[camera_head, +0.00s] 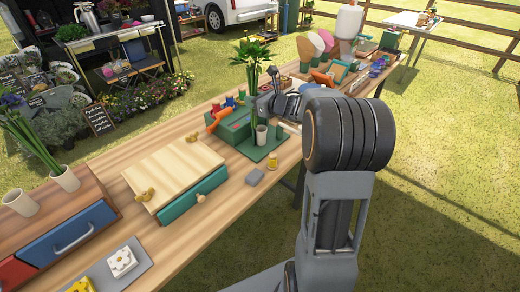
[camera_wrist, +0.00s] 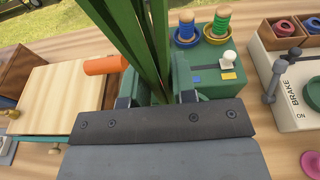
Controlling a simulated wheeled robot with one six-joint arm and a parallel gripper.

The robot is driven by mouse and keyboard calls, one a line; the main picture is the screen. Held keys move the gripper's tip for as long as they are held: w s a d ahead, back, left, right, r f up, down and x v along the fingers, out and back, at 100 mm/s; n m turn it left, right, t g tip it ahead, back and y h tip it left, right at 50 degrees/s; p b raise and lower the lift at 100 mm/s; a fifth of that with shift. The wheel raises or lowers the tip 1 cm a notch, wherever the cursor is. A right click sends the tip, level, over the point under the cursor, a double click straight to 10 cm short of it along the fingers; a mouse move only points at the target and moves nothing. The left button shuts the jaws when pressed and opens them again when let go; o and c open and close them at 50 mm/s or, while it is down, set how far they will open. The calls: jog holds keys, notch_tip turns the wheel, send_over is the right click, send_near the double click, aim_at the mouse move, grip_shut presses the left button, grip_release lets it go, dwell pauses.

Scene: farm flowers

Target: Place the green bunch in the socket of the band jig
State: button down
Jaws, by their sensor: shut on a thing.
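The green bunch (camera_head: 254,62) stands upright in my gripper, with its leaves at the top. Its long stems (camera_wrist: 139,40) rise between the jaws in the wrist view. My gripper (camera_head: 266,104) is shut on the stems above the band jig. The band jig has a green box (camera_head: 232,127) and a flat green base plate (camera_head: 258,153). A pale cup-like socket (camera_head: 261,134) stands on the plate below my gripper. In the wrist view the jig's box (camera_wrist: 210,80) carries band spools and a white knob. The stem ends are partly hidden, so I cannot tell whether they are inside the socket.
A wooden board with a green drawer (camera_head: 192,190) lies left of the jig. A grey block (camera_head: 255,177) and a small yellow item (camera_head: 272,163) lie in front. An orange object (camera_wrist: 105,65) is beside the jig. A white brake box (camera_wrist: 290,100) stands right.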

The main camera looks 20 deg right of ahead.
notch_tip(320, 180, down, 9)
jog(key=d+b, duration=0.1)
jog(key=d, duration=0.2)
jog(key=shift+w+r, duration=0.2)
jog(key=shift+w, duration=0.15)
jog(key=shift+f+b, duration=0.2)
jog(key=shift+b, duration=0.3)
jog(key=c, duration=0.9)
grip_release()
jog(key=shift+r, duration=0.1)
